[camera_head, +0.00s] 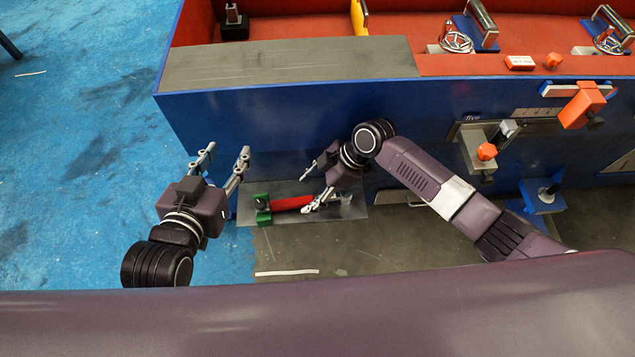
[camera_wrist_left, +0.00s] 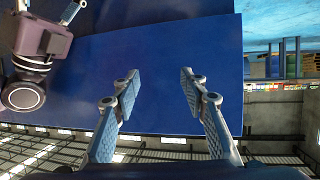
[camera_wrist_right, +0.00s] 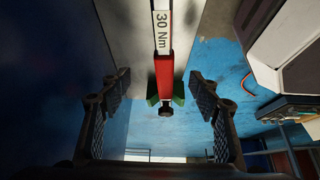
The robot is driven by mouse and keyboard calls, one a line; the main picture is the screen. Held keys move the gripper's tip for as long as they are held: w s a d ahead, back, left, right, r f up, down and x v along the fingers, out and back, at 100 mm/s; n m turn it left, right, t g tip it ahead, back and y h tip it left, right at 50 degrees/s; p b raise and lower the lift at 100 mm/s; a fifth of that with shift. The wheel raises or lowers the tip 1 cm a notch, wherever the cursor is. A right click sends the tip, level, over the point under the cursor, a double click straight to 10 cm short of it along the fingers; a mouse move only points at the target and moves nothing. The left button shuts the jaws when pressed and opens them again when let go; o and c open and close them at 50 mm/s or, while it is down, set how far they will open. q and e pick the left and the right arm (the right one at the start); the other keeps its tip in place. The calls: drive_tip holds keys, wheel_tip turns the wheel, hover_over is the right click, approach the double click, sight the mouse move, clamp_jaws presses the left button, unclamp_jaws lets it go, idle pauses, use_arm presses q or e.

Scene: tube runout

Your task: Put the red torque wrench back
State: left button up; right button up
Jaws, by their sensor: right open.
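The red torque wrench (camera_head: 290,203) lies along a grey plate (camera_head: 345,212) low against the blue bench side. Its left end is at a green bracket (camera_head: 263,212); I cannot tell how it is seated there. In the right wrist view its red handle (camera_wrist_right: 164,70) and white "30 Nm" label (camera_wrist_right: 162,30) run between my fingers, with green bracket sides (camera_wrist_right: 178,92) by its end. My right gripper (camera_head: 304,194) is open around or just above the wrench's right part, which it partly hides. My left gripper (camera_head: 228,150) is open and empty, left of the plate.
The blue bench (camera_head: 270,115) stands beyond the plate, its red top carrying several fixtures. A grey fixture with an orange knob (camera_head: 487,151) and an orange block (camera_head: 582,105) stick out on its right front. My left fingers face a blue panel (camera_wrist_left: 160,50). Blue floor (camera_head: 80,150) is open at left.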

drive_tip(key=shift+d+r+p, duration=0.3)
drive_tip(key=shift+r+p, duration=0.15)
drive_tip(key=shift+d+r+p, duration=0.25)
drive_tip(key=shift+r+p, duration=0.15)
drive_tip(key=shift+d+r+p, duration=0.25)
drive_tip(key=shift+r+p, duration=0.2)
drive_tip(key=shift+p, duration=0.05)
use_arm(q)
drive_tip(key=s+a+f+g+y, duration=0.1)
drive_tip(key=s+a+f+g, duration=0.1)
drive_tip(key=s+f+g, duration=0.2)
drive_tip(key=s+a+f+g+y, duration=0.1)
drive_tip(key=s+a+f+g, duration=0.2)
drive_tip(key=s, duration=0.8)
drive_tip(key=shift+s+a+f+n+g+p, duration=0.3)
drive_tip(key=shift+f+g, duration=0.8)
drive_tip(key=shift+f, duration=1)
use_arm(e)
drive_tip(key=shift+d+r, duration=0.25)
drive_tip(key=shift+r, duration=0.1)
use_arm(q)
drive_tip(key=shift+w, duration=0.2)
use_arm(e)
drive_tip(key=shift+d+r, duration=0.2)
drive_tip(key=shift+r, duration=0.05)
drive_tip(key=d, duration=1.2)
drive_tip(key=shift+r, duration=0.25)
